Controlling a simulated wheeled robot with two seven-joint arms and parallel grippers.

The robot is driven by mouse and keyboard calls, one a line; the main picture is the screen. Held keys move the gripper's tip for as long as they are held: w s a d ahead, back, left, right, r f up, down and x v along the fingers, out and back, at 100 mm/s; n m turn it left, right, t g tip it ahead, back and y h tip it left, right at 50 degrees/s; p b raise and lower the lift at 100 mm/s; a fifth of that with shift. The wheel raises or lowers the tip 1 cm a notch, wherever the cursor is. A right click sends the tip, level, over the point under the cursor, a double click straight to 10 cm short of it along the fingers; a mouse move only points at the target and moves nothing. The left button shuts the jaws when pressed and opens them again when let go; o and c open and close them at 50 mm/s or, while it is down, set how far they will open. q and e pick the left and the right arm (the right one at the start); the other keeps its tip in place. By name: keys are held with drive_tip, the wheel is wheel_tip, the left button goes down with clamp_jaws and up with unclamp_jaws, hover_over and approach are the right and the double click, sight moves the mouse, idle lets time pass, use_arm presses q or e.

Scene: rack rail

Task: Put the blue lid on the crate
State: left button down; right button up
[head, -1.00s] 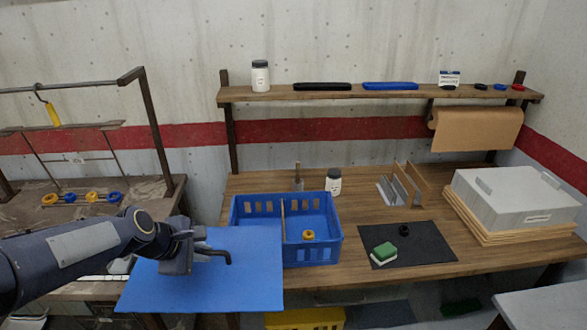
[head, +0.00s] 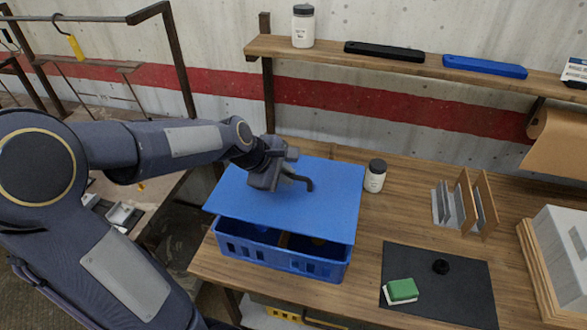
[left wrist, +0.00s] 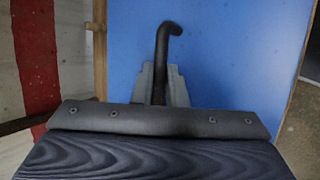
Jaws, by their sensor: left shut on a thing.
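The blue lid (head: 325,206) is a flat blue sheet with a black bent handle. My left gripper (head: 288,181) is shut on that handle. The lid also fills much of the left wrist view (left wrist: 240,60), with the gripper (left wrist: 160,88) closed at the handle's base. The blue crate (head: 285,258) stands on the bench under the lid. The lid covers the crate's back and most of its opening, tilted and offset toward the back. A gap at the front shows the dark inside and a divider. Whether lid and rim touch is unclear. My right gripper is not in view.
A white jar with a dark lid (head: 375,176) stands close to the lid's right edge. A dark mat (head: 450,290) holds a green and white sponge (head: 402,290) and a black knob. A shelf (head: 350,58) runs above the bench. A wooden rack (head: 475,205) stands at right.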

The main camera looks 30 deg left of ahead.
sight(285, 189)
use_arm(q)
drive_tip(key=shift+f+b, duration=0.3)
drive_tip(key=shift+f, duration=0.15)
wheel_tip(285, 189, down, 2)
drive_tip(key=shift+w+f+b, duration=0.1)
drive_tip(key=shift+f+b, duration=0.15)
drive_tip(key=shift+b, duration=0.95)
drive_tip(key=shift+f+b, duration=1.65)
drive_tip(key=shift+f, duration=0.2)
drive_tip(key=shift+f, duration=0.55)
drive_tip(key=c, duration=1.4)
unclamp_jaws()
